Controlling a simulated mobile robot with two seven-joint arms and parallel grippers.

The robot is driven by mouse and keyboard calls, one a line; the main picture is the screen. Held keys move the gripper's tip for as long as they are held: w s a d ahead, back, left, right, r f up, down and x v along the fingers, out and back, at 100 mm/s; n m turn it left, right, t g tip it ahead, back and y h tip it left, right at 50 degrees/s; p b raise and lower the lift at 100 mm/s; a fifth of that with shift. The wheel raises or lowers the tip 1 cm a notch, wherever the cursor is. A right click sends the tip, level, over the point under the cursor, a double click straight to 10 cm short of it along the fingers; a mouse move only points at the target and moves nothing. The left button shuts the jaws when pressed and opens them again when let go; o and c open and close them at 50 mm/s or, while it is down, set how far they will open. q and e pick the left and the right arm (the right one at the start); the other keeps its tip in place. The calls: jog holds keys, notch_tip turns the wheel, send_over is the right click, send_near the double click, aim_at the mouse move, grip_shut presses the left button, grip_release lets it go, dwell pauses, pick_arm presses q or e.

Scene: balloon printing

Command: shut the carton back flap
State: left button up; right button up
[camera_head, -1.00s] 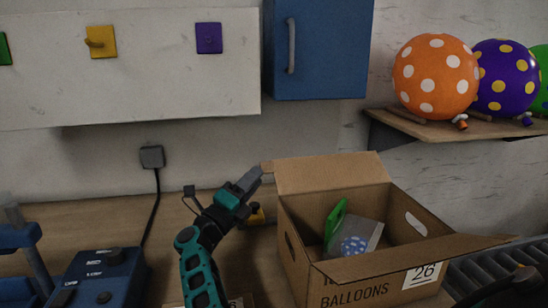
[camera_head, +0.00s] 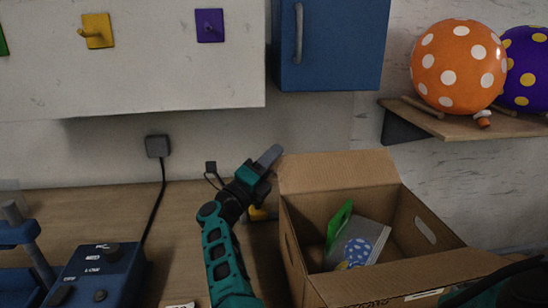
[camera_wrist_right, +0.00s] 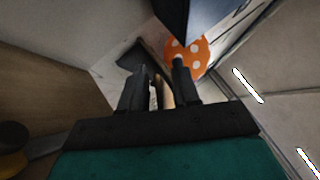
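The brown carton (camera_head: 292,262) stands open on the table. Its back flap (camera_head: 335,170) stands up, leaning back a little. My right gripper (camera_head: 269,156) is just left of the back flap's left edge, near its top corner. In the right wrist view the fingers of my right gripper (camera_wrist_right: 160,86) are apart. A narrow tan strip, seemingly the flap edge-on, shows between or just beyond them; contact cannot be told. Inside the carton are a green item (camera_head: 339,220) and a clear packet with a blue spotted print (camera_head: 358,247). My left gripper is not in view.
A blue cabinet (camera_head: 335,45) hangs above and behind the flap. An orange spotted balloon (camera_head: 458,65) and a purple one (camera_head: 525,70) rest on a wall shelf (camera_head: 440,122) at right. A blue device (camera_head: 98,272) stands at left. A yellow object (camera_head: 258,214) is beside the carton.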

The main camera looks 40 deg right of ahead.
grip_shut()
dwell(1.4)
